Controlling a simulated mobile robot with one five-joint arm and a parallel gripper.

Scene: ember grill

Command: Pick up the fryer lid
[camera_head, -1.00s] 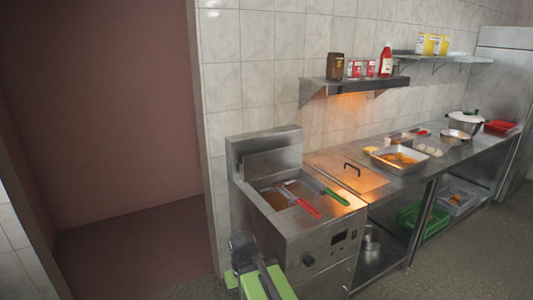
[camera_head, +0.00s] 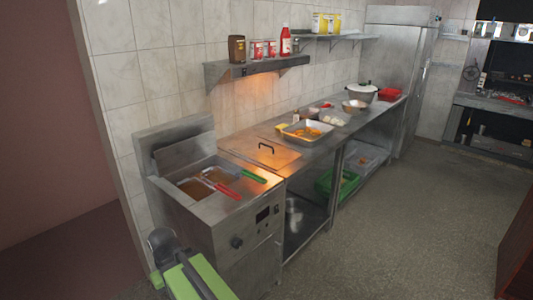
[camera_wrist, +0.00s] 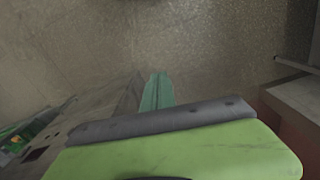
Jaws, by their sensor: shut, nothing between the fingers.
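The fryer lid (camera_head: 272,158) is a flat steel plate with a dark arched handle. It lies on the counter just right of the fryer (camera_head: 225,218), under a warm glow. The fryer's oil wells are uncovered, and two baskets with a red and a green handle rest in them. My green arm is low in front of the fryer in the head view, well away from the lid. My gripper (camera_wrist: 157,92) shows in the wrist view as teal fingers together, with nothing held. The lid is not visible in the wrist view.
A wall shelf (camera_head: 255,68) with bottles and cans hangs above the counter. A green crate (camera_head: 337,184) stands on the lower shelf. The floor (camera_head: 400,220) to the right is clear.

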